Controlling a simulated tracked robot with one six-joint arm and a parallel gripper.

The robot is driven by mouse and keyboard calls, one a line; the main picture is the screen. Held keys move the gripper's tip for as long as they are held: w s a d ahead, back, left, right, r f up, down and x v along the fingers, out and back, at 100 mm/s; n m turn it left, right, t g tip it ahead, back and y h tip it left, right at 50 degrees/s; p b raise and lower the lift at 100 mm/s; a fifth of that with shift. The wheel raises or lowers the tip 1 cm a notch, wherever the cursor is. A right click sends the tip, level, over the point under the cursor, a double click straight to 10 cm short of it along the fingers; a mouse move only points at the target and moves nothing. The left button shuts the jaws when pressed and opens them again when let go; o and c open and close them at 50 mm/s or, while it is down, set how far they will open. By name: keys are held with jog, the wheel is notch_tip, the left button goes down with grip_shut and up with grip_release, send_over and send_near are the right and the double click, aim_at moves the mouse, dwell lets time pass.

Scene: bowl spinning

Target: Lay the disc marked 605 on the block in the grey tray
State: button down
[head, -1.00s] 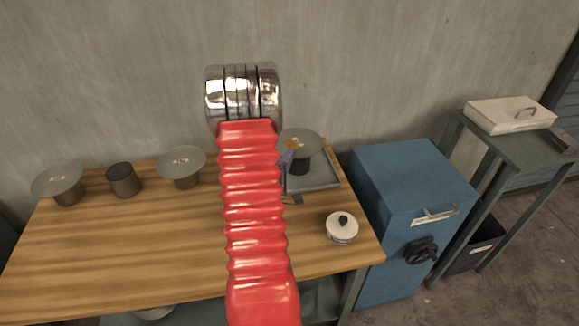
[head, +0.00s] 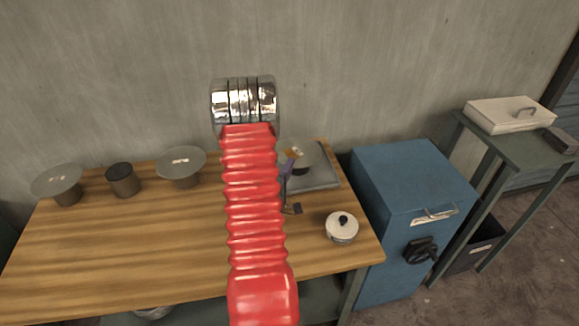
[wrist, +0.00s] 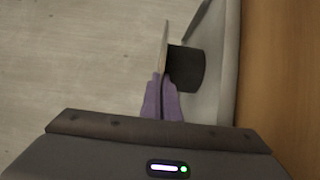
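My gripper (wrist: 162,100) has purple fingers, close together on the rim of a thin grey disc. In the wrist view the disc (wrist: 164,48) shows nearly edge-on, across the top of the dark round block (wrist: 188,68). I cannot tell whether it rests on the block fully or is just above it. The block stands in the grey tray (head: 325,182) at the back right of the table. In the head view my red arm hides part of the tray and gripper. No number on the held disc is readable.
A white lidded pot (head: 342,227) stands at the table's front right. A blue cabinet (head: 410,200) is beside the table. The table's left front is clear.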

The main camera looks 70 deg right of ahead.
jog(key=c, duration=2)
grip_release()
jog(key=shift+f, duration=0.1)
jog(key=a, duration=1.2)
jog(key=shift+w, duration=0.1)
